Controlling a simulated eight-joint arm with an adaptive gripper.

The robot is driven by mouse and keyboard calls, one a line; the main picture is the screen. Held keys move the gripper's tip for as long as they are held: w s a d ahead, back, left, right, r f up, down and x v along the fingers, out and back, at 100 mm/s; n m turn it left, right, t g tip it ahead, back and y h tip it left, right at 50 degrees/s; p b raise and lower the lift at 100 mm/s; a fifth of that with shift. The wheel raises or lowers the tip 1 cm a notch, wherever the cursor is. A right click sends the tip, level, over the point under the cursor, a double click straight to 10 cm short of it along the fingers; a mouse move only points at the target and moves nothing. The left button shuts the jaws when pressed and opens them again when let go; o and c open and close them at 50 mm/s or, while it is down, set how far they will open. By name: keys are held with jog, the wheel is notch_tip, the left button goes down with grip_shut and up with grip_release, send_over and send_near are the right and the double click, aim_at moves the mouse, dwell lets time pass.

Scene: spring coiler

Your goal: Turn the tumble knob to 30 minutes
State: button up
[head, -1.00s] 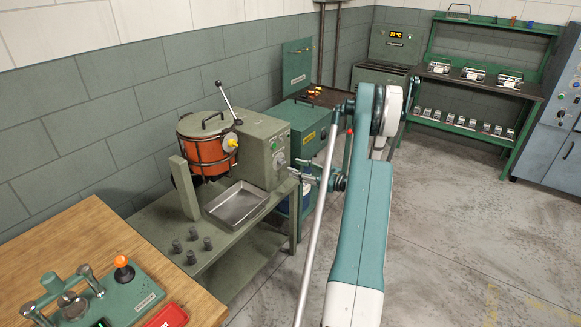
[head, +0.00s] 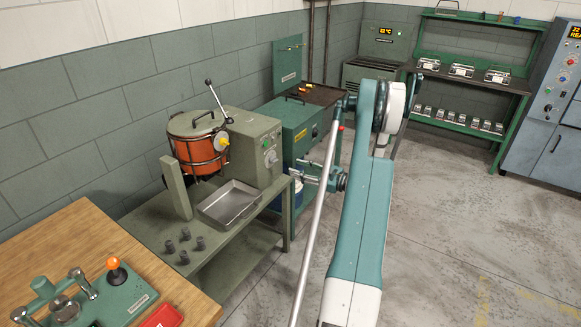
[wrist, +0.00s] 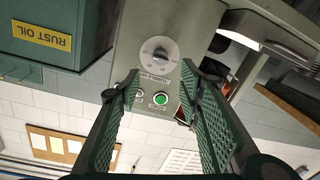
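The tumble knob (wrist: 160,53) is a round grey dial with a scale around it on the green-grey tumbler control box (wrist: 180,25). The wrist view shows the panel upside down; I cannot read the dial's setting. In the head view the knob (head: 271,158) is on the box's right-hand face, beside the orange drum (head: 196,149). My gripper (wrist: 158,88) is open and empty, its two green-padded fingers apart. The knob appears between and beyond the fingertips, with no contact visible. In the head view my gripper (head: 298,172) is to the right of the panel.
A lit green button (wrist: 161,99) and a second small button (wrist: 138,95) are on the same panel. A metal tray (head: 230,203) is before the drum. The green rust oil cabinet (head: 301,128) stands behind my gripper. Open floor (head: 450,240) lies to the right.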

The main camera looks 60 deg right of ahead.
aim_at(273, 160)
jog(key=shift+w+d+n+y+p, duration=0.15)
jog(key=shift+w+n+p, duration=0.45)
jog(key=shift+n, duration=0.8)
jog(key=shift+w+a+n+y+p, duration=0.15)
jog(key=shift+w+n+p, duration=0.45)
jog(key=shift+n, duration=0.8)
jog(key=shift+w+d+n+y+p, duration=0.1)
jog(key=shift+w+n+y+p, duration=0.2)
jog(key=shift+w+n, duration=0.8)
jog(key=shift+s+n, duration=0.25)
jog(key=shift+n, duration=0.05)
jog(key=w+a+b, duration=0.1)
jog(key=w, duration=0.6)
jog(key=shift+w+b, duration=0.25)
jog(key=shift+b, duration=0.05)
jog(key=c, duration=0.9)
